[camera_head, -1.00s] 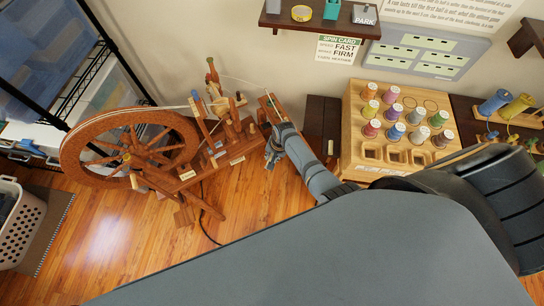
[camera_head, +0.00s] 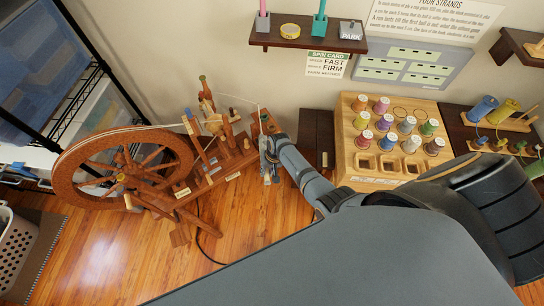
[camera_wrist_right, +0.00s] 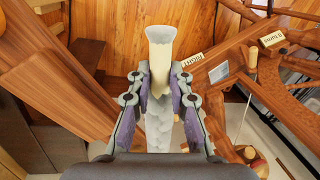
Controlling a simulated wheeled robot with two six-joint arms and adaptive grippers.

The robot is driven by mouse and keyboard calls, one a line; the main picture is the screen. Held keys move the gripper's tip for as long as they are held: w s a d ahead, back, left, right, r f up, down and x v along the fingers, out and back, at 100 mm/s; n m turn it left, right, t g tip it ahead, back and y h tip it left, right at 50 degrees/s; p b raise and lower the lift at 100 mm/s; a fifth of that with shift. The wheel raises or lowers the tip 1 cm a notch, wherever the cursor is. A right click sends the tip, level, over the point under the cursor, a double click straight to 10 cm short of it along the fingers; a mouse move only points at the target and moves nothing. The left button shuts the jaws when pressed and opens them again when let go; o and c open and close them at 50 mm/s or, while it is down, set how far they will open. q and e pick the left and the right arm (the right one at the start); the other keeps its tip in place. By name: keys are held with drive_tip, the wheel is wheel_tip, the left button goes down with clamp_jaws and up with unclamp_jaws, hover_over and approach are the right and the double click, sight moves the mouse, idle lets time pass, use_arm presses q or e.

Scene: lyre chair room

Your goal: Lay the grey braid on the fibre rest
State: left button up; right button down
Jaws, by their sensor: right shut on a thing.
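My right gripper (camera_head: 267,174) is beside the right end of the spinning wheel (camera_head: 125,168), pointing down in the head view. In the right wrist view the gripper (camera_wrist_right: 160,78) is shut on the grey braid (camera_wrist_right: 158,132). The braid's pale, flared end (camera_wrist_right: 160,36) stands out beyond the fingertips. In the head view the braid is too small to tell from the gripper. A wooden upright piece (camera_head: 256,124) stands at the wheel frame's right end, close to my wrist. I cannot tell whether it is the fibre rest. My left gripper is not in view.
A wooden rack of coloured spools (camera_head: 390,172) stands on a dark cabinet to the right. A wall shelf (camera_head: 308,38) hangs above. Wheel-frame timbers (camera_wrist_right: 235,65) lie close on the right in the wrist view. Floor (camera_head: 110,250) is open at the lower left.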

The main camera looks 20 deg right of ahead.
drive_tip(key=n, duration=0.4)
drive_tip(key=shift+n+g, duration=0.4)
drive_tip(key=shift+d, duration=0.1)
drive_tip(key=shift+s+d+r+p, duration=0.35)
drive_tip(key=shift+s+d+p, duration=0.35)
drive_tip(key=shift+d, duration=1.8)
drive_tip(key=shift+s+d+r+p, duration=0.3)
drive_tip(key=shift+s+d+p, duration=0.35)
drive_tip(key=shift+d, duration=1.85)
drive_tip(key=shift+s+d+r+p, duration=0.45)
drive_tip(key=shift+s+d, duration=0.4)
drive_tip(key=shift+d, duration=1.65)
drive_tip(key=shift+f, duration=0.1)
drive_tip(key=shift+f+b, duration=0.75)
drive_tip(key=shift+f, duration=0.15)
